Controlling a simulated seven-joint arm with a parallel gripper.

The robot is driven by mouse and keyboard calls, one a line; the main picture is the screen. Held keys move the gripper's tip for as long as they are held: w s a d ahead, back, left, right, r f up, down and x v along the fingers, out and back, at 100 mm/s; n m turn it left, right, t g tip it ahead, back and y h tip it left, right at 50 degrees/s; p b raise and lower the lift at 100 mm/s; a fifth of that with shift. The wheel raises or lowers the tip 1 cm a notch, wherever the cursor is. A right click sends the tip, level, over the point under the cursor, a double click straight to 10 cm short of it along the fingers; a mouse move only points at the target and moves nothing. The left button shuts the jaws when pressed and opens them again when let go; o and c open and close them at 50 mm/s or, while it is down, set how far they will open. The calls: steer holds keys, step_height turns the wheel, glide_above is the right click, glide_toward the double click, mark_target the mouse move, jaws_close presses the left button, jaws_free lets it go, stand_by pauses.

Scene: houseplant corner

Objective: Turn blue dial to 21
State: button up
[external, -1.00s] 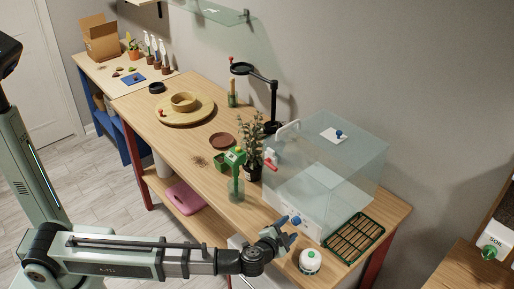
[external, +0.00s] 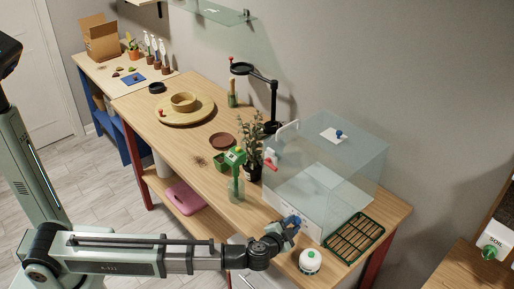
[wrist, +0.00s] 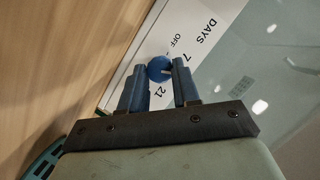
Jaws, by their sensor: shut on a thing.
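The blue dial (wrist: 159,67) is on the white front panel of the clear box, with "DAYS", "OFF", "7" and "21" printed around it. In the wrist view my gripper (wrist: 157,74) has one blue finger on each side of the dial and is shut on it. A small pale mark shows on the dial's right side; I cannot tell exactly which label it points at. In the external view my gripper (external: 291,223) is at the box's front panel, and the fingers mostly hide the dial.
The clear box (external: 335,165) has a red-tipped lever (external: 271,164) at its left. A white jar (external: 310,262) and a green-framed rack (external: 354,238) stand close to my gripper.

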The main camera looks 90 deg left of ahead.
jaws_close()
steer(key=shift+w+d+f+m+g+y, duration=0.1)
steer(key=shift+m+g+y, duration=0.1)
steer(key=shift+m+y, duration=0.7)
steer(key=shift+f+m+g+y, duration=0.1)
steer(key=shift+m+g+y, duration=0.15)
steer(key=shift+m, duration=1.15)
steer(key=o, duration=0.6)
jaws_free()
steer(key=v, duration=1.3)
steer(key=shift+s+d, duration=0.2)
steer(key=shift+d, duration=0.2)
